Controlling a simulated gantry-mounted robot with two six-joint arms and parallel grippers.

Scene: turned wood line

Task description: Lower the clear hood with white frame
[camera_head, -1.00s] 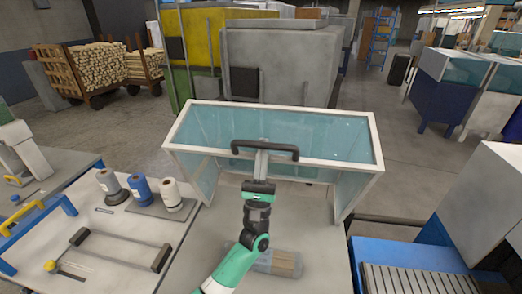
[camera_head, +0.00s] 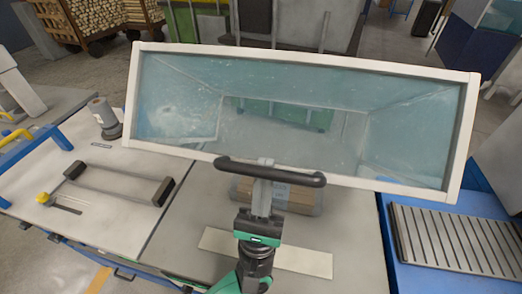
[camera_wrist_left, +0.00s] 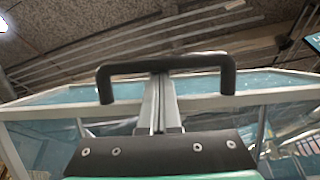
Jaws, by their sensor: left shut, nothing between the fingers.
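The clear hood with its white frame (camera_head: 300,178) spans the middle of the head view. Its bluish clear panel faces me, tilted, and it stands raised above the table. A dark bar handle (camera_head: 305,179) is fixed at the middle of its near edge, and the handle also shows in the left wrist view (camera_wrist_left: 205,62). My left gripper (camera_head: 265,163) is shut and empty, with its fingers at the middle of the handle. In the left wrist view the shut fingers (camera_wrist_left: 158,80) reach up to the bar; I cannot tell whether they touch it. My right gripper is not in view.
Brown blocks (camera_head: 300,200) lie on the grey table under the hood's near edge, with a pale strip (camera_head: 302,262) in front. A bench at left holds a grey spool (camera_head: 103,115) and a dark-ended frame (camera_head: 115,184). A blue unit with a slatted top (camera_head: 450,240) stands at right.

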